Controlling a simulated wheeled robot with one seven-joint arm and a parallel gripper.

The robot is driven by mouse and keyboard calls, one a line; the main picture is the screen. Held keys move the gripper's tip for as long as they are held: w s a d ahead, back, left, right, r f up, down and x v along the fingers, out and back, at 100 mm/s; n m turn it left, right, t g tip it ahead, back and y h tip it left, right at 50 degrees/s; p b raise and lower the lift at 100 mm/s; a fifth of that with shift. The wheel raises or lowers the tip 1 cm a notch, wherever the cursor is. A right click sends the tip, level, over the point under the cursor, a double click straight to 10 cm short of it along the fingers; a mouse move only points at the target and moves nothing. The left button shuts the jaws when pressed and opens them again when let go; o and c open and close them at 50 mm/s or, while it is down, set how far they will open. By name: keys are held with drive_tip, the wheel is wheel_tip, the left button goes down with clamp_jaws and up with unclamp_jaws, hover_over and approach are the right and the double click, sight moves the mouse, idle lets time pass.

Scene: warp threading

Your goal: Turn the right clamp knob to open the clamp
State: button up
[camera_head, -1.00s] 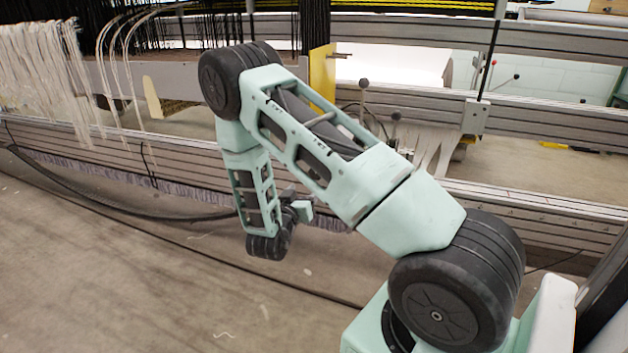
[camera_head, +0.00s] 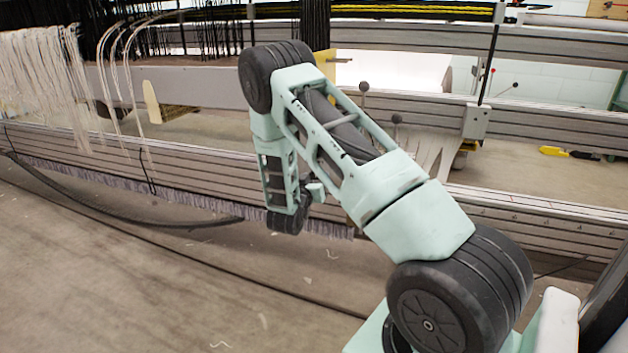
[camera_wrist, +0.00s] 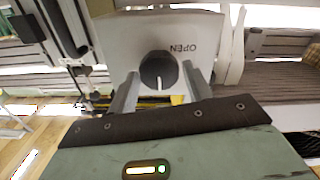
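In the wrist view the clamp knob (camera_wrist: 158,70) is dark and round with a white line on its face, set on a pale grey plate (camera_wrist: 120,40). The word OPEN stands upside down on the plate, above right of the knob. My gripper (camera_wrist: 160,76) is open, with one finger on the left and one on the right of the knob in the picture. A gap shows between each finger and the knob, and I cannot tell how far the fingertips are from the plate. In the head view my arm hides the knob, and the gripper cannot be made out.
Long grey loom beams (camera_head: 560,125) run across behind my arm. Levers with dark ball ends (camera_head: 396,118) stand beside it. White threads (camera_head: 40,70) hang at the left. A black cable (camera_head: 110,212) sags low at the left. The floor in front is mostly clear.

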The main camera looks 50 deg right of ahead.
drive_tip(key=c, duration=0.5)
drive_tip(key=shift+c, duration=0.2)
drive_tip(key=shift+n+p, duration=0.3)
drive_tip(key=shift+p, duration=0.15)
drive_tip(key=n+p, duration=0.1)
drive_tip(key=p, duration=0.1)
drive_tip(key=n+p, duration=0.2)
drive_tip(key=shift+a+r+n, duration=0.15)
drive_tip(key=shift+n, duration=0.15)
drive_tip(key=n+p, duration=0.1)
drive_tip(key=n, duration=0.1)
drive_tip(key=n+p, duration=0.2)
drive_tip(key=n, duration=0.1)
drive_tip(key=shift+w+f+p, duration=0.1)
drive_tip(key=shift+f+p, duration=0.1)
drive_tip(key=shift+p, duration=0.1)
drive_tip(key=n+p, duration=0.1)
drive_tip(key=n, duration=0.4)
drive_tip(key=shift+f+n+p, duration=0.15)
drive_tip(key=shift+n+p, duration=0.2)
drive_tip(key=shift+n, duration=0.05)
drive_tip(key=n, duration=0.5)
drive_tip(key=shift+f, duration=0.2)
drive_tip(key=shift+n, duration=0.3)
